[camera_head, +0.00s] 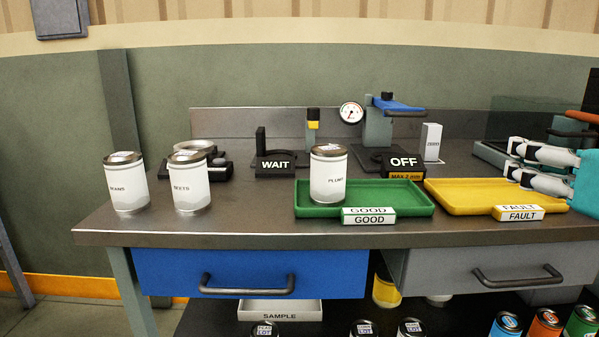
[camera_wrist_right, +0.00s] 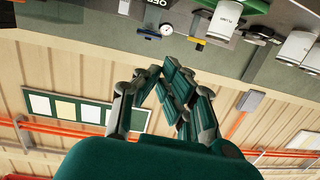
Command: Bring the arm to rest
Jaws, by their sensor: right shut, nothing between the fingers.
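My right gripper (camera_head: 514,162) comes in from the right edge in the head view, over the right part of the yellow FAULT tray (camera_head: 470,207). It is shut and empty; in the right wrist view its fingers (camera_wrist_right: 172,78) come together with nothing between them. My left gripper is in neither view. A white can labelled PLUMS (camera_head: 328,178) stands upright in the green GOOD tray (camera_head: 410,197). A BEANS can (camera_head: 126,185) and a BEETS can (camera_head: 189,183) stand upright on the left of the bench.
The grey bench (camera_head: 250,222) carries a WAIT stand (camera_head: 275,163), an OFF device (camera_head: 404,162) with a blue lever (camera_head: 398,106), and a round gauge (camera_head: 351,112). A blue drawer (camera_head: 250,273) is below. The bench between the BEETS can and green tray is clear.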

